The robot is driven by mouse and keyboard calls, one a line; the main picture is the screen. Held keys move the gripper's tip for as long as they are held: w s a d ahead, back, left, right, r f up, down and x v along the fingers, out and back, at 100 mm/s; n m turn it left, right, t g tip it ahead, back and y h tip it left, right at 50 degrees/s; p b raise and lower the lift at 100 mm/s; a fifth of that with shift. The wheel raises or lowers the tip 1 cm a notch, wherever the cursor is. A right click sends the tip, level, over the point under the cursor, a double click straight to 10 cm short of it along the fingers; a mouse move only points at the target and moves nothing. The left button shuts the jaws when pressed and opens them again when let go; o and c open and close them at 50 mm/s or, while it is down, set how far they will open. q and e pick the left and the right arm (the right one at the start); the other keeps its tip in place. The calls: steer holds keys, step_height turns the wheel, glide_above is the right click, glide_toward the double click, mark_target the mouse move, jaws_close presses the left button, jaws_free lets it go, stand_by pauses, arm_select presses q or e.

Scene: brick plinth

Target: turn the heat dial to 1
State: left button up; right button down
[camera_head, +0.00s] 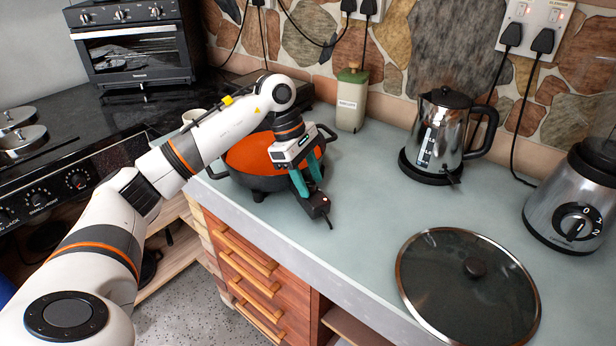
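A round electric pan (256,180) with an orange inside and dark outside stands on the grey counter near its front edge. A small black control box (318,205) with a small reddish spot sits at the pan's right side; I take it to carry the heat dial, whose setting I cannot read. My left gripper (310,187) reaches down over the pan's right rim, with its teal fingers apart at the control box. The fingers and hand partly hide the box, and I cannot tell whether they touch the dial. My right gripper is not in view.
A glass lid (468,290) lies on the counter at the front right. A kettle (446,135), a canister (352,98) and a blender (577,200) with its own numbered dial stand farther back. The counter between pan and lid is clear.

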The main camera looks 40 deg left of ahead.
arm_select(q)
steer(key=v, duration=1.2)
steer(key=shift+b, duration=0.45)
